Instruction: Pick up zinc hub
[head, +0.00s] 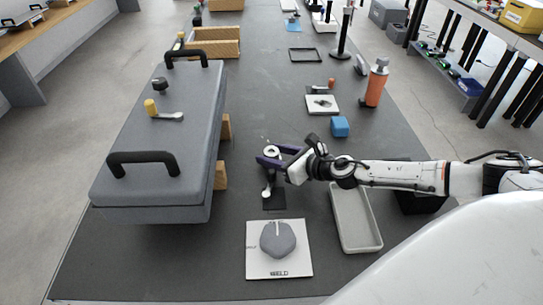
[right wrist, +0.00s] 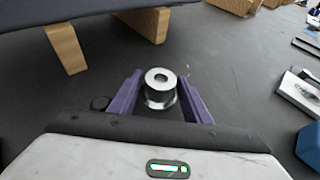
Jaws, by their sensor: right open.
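The zinc hub (right wrist: 160,79), a short silver cylinder with a round hole in its top and a wider base, stands upright between the fingers of my right gripper (right wrist: 160,92) in the right wrist view. The purple fingers are open, one on each side of it; I cannot tell whether either touches it. In the head view the hub (head: 271,150) shows as a small pale ring at the open fingers of my right gripper (head: 275,155). My left gripper is not in view.
A big grey case with black handles (head: 150,140) rests on wooden blocks (head: 221,176) to the left. A white board with a grey lump (head: 260,265) lies in front, a grey tray (head: 350,240) to the right. A blue cube (head: 340,126) and an orange bottle (head: 376,85) stand further back.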

